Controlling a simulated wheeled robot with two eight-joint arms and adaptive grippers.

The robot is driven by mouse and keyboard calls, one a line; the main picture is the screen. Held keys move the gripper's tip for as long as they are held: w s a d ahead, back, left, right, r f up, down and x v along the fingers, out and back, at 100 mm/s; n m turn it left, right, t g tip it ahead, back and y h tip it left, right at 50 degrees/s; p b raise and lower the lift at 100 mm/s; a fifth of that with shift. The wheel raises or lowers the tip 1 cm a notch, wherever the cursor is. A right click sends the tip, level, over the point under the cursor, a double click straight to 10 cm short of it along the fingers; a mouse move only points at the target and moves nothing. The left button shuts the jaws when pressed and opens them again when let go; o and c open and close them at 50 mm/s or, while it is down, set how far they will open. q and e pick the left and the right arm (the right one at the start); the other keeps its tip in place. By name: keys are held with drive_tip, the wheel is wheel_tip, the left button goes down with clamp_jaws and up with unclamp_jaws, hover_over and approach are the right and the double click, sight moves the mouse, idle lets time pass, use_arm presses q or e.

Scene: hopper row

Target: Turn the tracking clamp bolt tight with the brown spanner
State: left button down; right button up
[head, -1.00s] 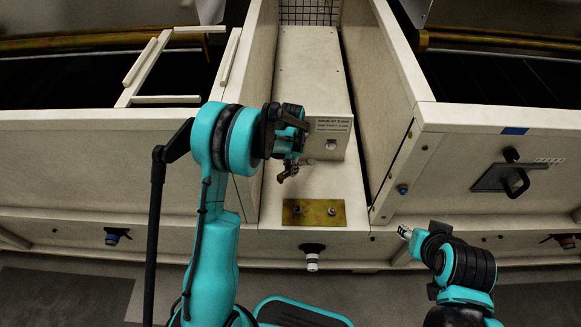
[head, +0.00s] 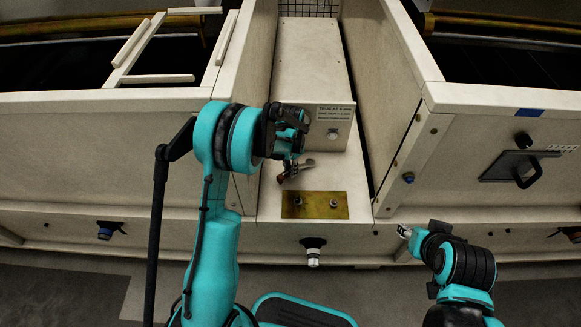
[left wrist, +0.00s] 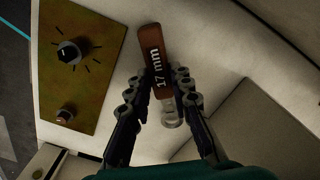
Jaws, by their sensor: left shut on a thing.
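The brown spanner (head: 286,178) is in my left gripper (head: 291,160), above the pale ledge in front of the box. In the left wrist view its brown handle (left wrist: 150,52), marked "17 mm", sticks out beyond the fingers, and a metal part (left wrist: 170,112) shows between them. My left gripper (left wrist: 160,100) is shut on it. A brass plate (head: 315,212) on the ledge bears two bolt heads. One bolt (left wrist: 69,52) has dark tick marks around it; the other (left wrist: 65,115) is plain. The spanner is apart from both. My right gripper (head: 404,231) is low at right, its fingers too small to judge.
A pale box (head: 332,135) with a label stands behind the plate, between tall side walls (head: 400,110). A black knob with a white tip (head: 313,252) juts out below the plate. A black handle (head: 525,170) is on the right panel.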

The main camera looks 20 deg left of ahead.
use_arm(q)
drive_tip(key=shift+f, duration=0.1)
idle(0.3)
drive_tip(key=shift+f, duration=0.5)
drive_tip(key=c, duration=1.3)
unclamp_jaws()
wheel_tip(320, 180, up, 12)
